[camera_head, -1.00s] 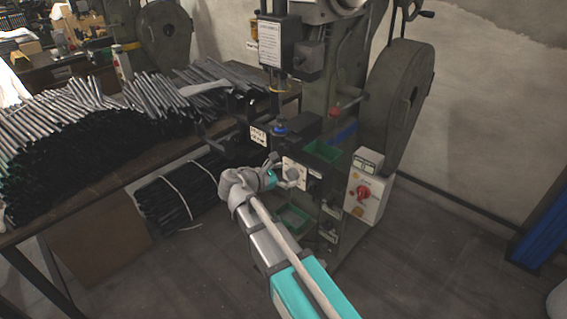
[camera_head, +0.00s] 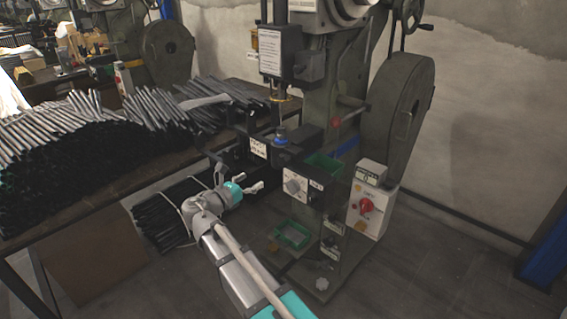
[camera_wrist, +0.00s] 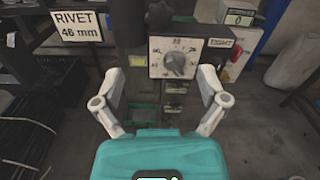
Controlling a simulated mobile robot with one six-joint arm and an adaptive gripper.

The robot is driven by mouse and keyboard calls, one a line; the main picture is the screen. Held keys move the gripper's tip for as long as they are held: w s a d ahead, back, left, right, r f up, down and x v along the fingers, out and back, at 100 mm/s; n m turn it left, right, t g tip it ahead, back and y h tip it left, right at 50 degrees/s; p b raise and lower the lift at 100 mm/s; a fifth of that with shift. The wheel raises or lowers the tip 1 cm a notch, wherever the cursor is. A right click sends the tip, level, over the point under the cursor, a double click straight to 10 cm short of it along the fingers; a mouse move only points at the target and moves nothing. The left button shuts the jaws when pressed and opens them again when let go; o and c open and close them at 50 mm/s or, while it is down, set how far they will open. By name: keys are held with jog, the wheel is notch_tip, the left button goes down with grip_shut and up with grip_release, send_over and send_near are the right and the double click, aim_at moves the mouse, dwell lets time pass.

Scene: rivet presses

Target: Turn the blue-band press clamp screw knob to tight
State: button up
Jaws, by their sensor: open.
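The press (camera_head: 318,115) stands at centre in the head view, with a blue band (camera_head: 347,147) on its body and a blue collar (camera_head: 281,141) below the ram. A pale plate with a grey round knob (camera_head: 292,186) and scale marks sits on its front; the same knob (camera_wrist: 175,63) faces me in the wrist view. A dark knob (camera_wrist: 160,17) shows above that plate. I cannot tell for certain which one is the clamp screw. My gripper (camera_head: 249,184) is open and empty, left of and apart from the plate; in the wrist view its fingers (camera_wrist: 160,78) spread below the knob.
A control box with a red switch (camera_head: 366,206) is on the press's right. A table with dark rods (camera_head: 100,130) and a rod bundle (camera_head: 160,215) lie left. A "RIVET 48 mm" sign (camera_wrist: 79,25) is near.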

aim_at(282, 162)
jog(key=shift+x, duration=6.8)
jog(key=c, duration=1.1)
jog(key=shift+s+d, duration=0.1)
jog(key=shift+d, duration=0.05)
jog(key=shift+c, duration=0.2)
